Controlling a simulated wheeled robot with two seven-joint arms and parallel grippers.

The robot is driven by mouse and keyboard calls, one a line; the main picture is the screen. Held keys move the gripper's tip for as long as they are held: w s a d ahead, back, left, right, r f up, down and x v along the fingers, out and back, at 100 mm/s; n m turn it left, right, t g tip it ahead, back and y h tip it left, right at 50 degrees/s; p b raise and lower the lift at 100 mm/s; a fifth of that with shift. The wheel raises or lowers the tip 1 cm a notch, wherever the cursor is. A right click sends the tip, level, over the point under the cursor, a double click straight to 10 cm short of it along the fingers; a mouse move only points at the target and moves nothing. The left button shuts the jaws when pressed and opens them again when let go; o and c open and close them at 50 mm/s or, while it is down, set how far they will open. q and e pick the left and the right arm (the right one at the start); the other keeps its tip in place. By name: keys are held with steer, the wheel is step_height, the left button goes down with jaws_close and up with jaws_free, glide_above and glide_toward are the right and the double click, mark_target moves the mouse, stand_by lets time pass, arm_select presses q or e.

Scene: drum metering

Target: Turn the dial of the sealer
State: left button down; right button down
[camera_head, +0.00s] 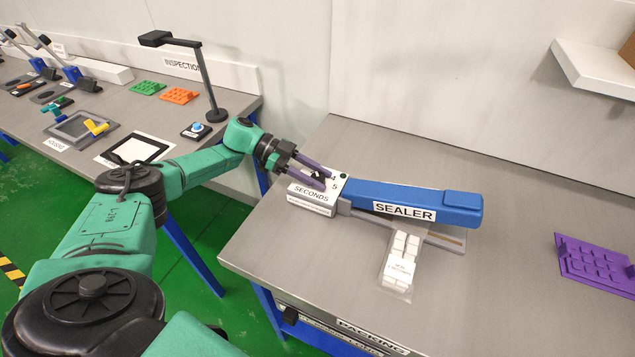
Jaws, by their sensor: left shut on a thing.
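The sealer (415,200) lies on the grey packing table, with a long blue arm and a grey base. Its left end carries a white plate marked SECONDS, with a few numbers showing. The dial (318,175) on that plate is small and dark, and mostly hidden by my gripper. My left gripper (316,172) reaches in from the left above the plate, with its fingers shut on the dial. The dial's exact setting is too small to tell. My right gripper is not in view.
A clear bag of white pieces (401,262) lies in front of the sealer. A purple tray (592,262) lies at the right. An inspection table (215,100) with a lamp, button and coloured trays stands at the left. A white shelf (597,70) juts out at the upper right.

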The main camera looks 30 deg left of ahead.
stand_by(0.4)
arm_select(q)
steer(key=shift+c, duration=2.1)
jaws_free()
steer(key=b+v, duration=0.7)
steer(key=v, duration=0.7)
steer(key=shift+a, duration=0.25)
steer(key=shift+a, duration=0.1)
